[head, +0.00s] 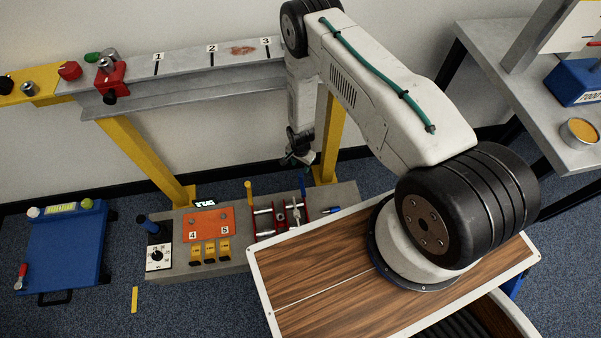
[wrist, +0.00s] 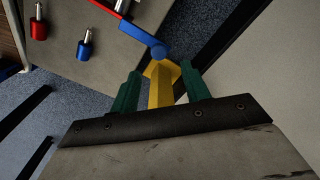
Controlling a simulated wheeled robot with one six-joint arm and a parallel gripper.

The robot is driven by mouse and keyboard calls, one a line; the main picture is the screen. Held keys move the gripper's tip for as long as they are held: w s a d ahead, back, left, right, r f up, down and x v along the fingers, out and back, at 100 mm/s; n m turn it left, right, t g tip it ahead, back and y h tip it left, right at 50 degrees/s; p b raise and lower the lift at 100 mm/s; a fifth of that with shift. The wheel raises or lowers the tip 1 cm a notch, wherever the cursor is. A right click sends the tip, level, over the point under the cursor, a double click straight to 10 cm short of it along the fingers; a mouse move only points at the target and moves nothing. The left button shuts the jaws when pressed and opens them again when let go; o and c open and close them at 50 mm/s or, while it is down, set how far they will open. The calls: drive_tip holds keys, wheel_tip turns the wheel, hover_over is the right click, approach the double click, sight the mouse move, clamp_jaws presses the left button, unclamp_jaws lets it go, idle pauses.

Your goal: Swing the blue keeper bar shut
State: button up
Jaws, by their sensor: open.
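The blue keeper bar (wrist: 142,37) shows at the top middle of the wrist view as a slim blue bar with a rounded end, slanting away from a red part. In the head view my gripper (head: 297,160) hangs above the back of the grey floor plinth, near the red clamp frame (head: 272,212). A yellow piece (wrist: 160,88) appears between the fingers; whether it is between or behind them is unclear.
A yellow rack leg (head: 331,135) stands close beside my gripper. The plinth (head: 180,269) carries an orange plate (head: 208,223), yellow switches, a dial and a yellow lever (head: 248,190).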

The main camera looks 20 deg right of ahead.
sight(300, 175)
wheel_tip(300, 175, down, 7)
drive_tip(key=shift+f, duration=0.1)
idle(0.3)
clamp_jaws()
